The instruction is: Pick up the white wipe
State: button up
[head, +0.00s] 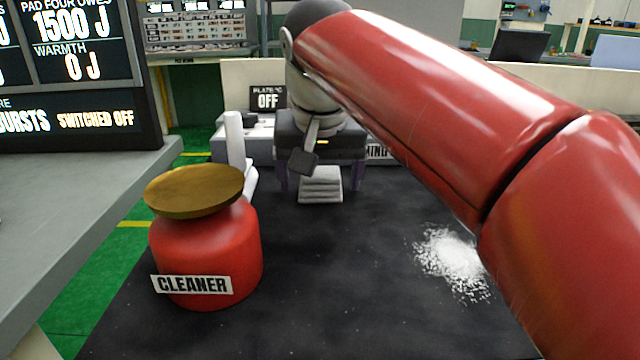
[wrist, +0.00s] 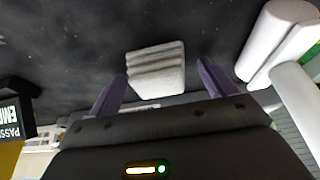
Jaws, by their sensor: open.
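The white wipe is a small folded stack of layers (head: 320,185) on the dark bench top, in the middle of the head view. In the wrist view the white wipe (wrist: 156,70) lies ahead of the gap between my fingers. My gripper (head: 312,186) is open, its two purple fingers on either side of the wipe in the head view. In the wrist view my gripper (wrist: 160,82) shows its fingertips apart, near the wipe's lower part. I cannot tell whether either finger touches it.
A red cleaner pot (head: 207,250) with a brass top stands at the front left. White powder (head: 450,262) is spilled on the right of the dark bench (head: 350,290). A grey panel with a display (head: 75,90) borders the left.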

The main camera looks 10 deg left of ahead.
aim_at(320, 171)
jog(key=c, duration=1)
jog(key=shift+r, duration=0.1)
jog(key=shift+c, duration=0.2)
notch_tip(320, 171, up, 10)
jog(key=shift+f+p, duration=0.1)
jog(key=shift+p, duration=0.55)
